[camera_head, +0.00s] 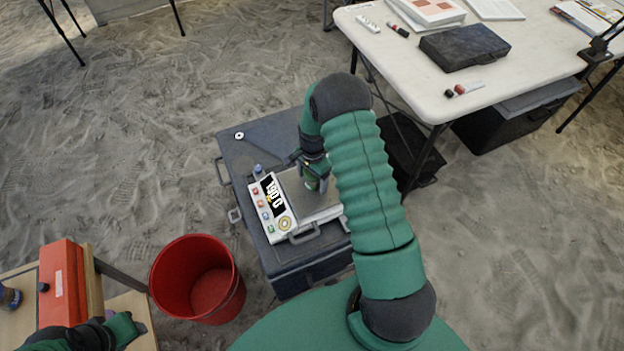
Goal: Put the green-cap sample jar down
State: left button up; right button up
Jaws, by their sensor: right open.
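My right gripper (315,185) is over the grey plate of a white device (283,226) with a lit display and coloured buttons. The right gripper is open, but its fingers are small and partly hidden by my own arm. I cannot make out the green-cap sample jar apart from the green parts of the gripper. My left gripper (132,327) is at the lower left beside a red box. Its fingers are too unclear to tell whether they are open.
The device sits on a dark case (245,150), with a small bottle (258,171) beside it. A red bucket (205,283) stands on the sand. A red box (62,285) is at the left. A white table (430,95) stands at the upper right.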

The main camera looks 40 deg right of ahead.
notch_tip(320, 180, up, 7)
jog(key=shift+d+f+p, duration=0.15)
jog(key=shift+p, duration=0.7)
jog(key=shift+n, duration=0.3)
jog(key=r, duration=0.2)
jog(key=a+r, duration=0.1)
jog(key=r, duration=0.2)
jog(key=shift+a+r+p, duration=0.15)
jog(key=shift+p, duration=0.25)
jog(key=s+a+r+n+t, duration=0.1)
jog(key=s+a+r+n, duration=0.45)
jog(key=a+n, duration=0.35)
jog(key=s+a+r+n+t, duration=0.2)
jog(key=s+a+r+n, duration=0.2)
jog(key=s+a+n, duration=0.55)
notch_tip(320, 180, up, 14)
jog(key=w+m+p, duration=0.2)
jog(key=p, duration=1.1)
jog(key=shift+w+a+p, duration=0.3)
jog(key=shift+w+p, duration=0.05)
jog(key=shift+p, duration=0.05)
jog(key=shift+a, duration=0.1)
